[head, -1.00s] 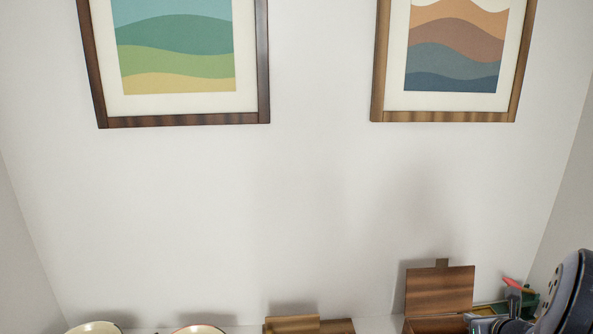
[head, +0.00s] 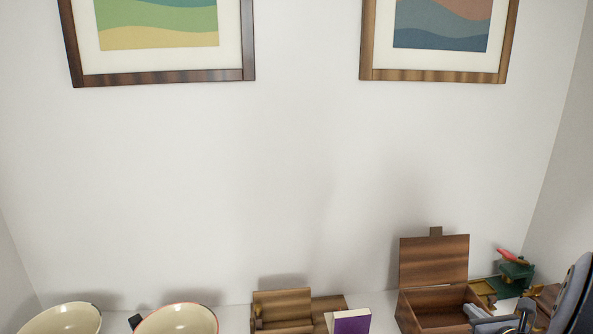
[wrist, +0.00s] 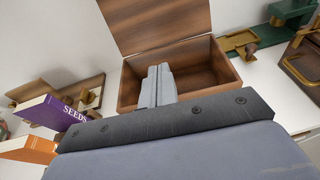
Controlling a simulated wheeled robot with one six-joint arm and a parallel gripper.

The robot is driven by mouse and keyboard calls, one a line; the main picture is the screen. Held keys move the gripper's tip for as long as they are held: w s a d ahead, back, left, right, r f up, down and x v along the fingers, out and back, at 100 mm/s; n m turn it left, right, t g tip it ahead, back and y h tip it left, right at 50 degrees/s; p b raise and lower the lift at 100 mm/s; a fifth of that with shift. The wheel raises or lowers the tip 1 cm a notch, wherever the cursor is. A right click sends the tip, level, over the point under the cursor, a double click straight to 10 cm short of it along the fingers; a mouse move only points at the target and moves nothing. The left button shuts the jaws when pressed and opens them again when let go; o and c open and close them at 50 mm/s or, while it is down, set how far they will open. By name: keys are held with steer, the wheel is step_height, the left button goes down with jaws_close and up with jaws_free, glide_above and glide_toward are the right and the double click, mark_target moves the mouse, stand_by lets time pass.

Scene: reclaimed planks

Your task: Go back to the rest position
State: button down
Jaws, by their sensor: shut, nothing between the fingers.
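My gripper (wrist: 158,86) is shut and empty. In the wrist view its fingers point toward an open wooden box (wrist: 225,62) with its lid raised, and overlap the view of the box's inside. In the head view my gripper (head: 500,318) is at the lower right, in front of the front right part of the same wooden box (head: 434,265). I cannot tell whether the fingers touch the box. The rest of my arm is mostly cut off by the right edge.
Two cream bowls (head: 70,318) (head: 178,320) stand at lower left. A wooden stand (head: 283,308) and a purple book (head: 352,321) are mid-front; the book (wrist: 50,112) reads SEEDS. An orange book (wrist: 28,150) is near it. A green item (head: 515,275) stands right of the box.

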steer(key=shift+s+f+t+b, duration=0.3)
steer(key=shift+f+t+b, duration=0.2)
steer(key=shift+f+b, duration=0.6)
steer(key=shift+s+f+t+b, duration=0.25)
steer(key=shift+f+t+b, duration=0.3)
steer(key=shift+b, duration=1.05)
steer(key=shift+r, duration=0.1)
